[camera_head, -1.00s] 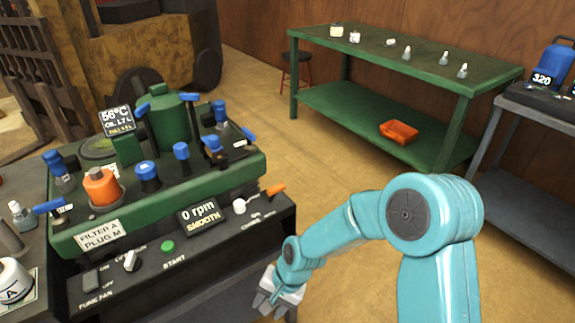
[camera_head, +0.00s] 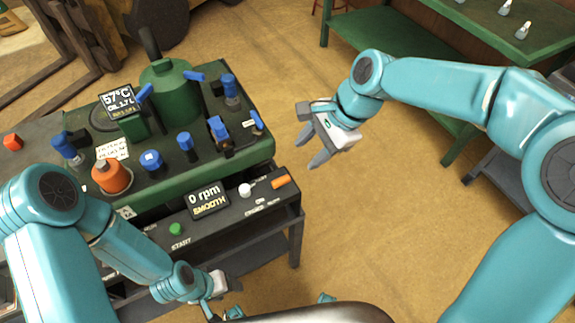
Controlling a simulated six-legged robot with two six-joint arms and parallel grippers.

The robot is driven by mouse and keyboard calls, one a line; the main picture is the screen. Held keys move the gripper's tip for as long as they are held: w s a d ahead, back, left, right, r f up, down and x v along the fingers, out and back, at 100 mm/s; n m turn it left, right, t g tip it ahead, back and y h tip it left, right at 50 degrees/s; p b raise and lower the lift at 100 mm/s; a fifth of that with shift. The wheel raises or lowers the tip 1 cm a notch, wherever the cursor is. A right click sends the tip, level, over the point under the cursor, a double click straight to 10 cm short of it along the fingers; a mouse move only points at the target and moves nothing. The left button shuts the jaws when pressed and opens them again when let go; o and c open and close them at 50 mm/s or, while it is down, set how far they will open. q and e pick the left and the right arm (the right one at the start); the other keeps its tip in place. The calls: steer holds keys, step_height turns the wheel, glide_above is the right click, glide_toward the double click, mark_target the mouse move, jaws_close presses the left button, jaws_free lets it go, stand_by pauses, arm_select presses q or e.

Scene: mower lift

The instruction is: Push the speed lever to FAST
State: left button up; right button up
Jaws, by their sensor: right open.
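The control panel (camera_head: 188,220) on the engine bench carries a white round knob (camera_head: 245,190) and an orange handle (camera_head: 280,181) at its right end. Small lettering lies beside them, but I cannot read a FAST mark or tell which one is the speed lever. My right gripper (camera_head: 308,153) is open and empty, raised in the air to the upper right of the orange handle and apart from it. My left gripper (camera_head: 218,287) is low in front of the panel. Its fingers are too hidden to judge.
The green engine (camera_head: 210,160) with blue knobs and an orange cap (camera_head: 111,176) stands behind the panel. A display (camera_head: 207,199) reads 0 rpm, SMOOTH. A green start button (camera_head: 176,229) is left of it. A green table (camera_head: 420,65) stands behind; open floor lies between.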

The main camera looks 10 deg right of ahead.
mark_target(281, 180)
steer(key=x, duration=0.5)
steer(key=b+x, duration=0.1)
steer(key=x, duration=0.9)
steer(key=shift+s+a+r+b, duration=0.1)
steer(key=shift+s+a+b, duration=0.05)
steer(key=shift+a+b, duration=0.2)
steer(key=shift+a+f, duration=0.25)
steer(key=shift+f, duration=0.25)
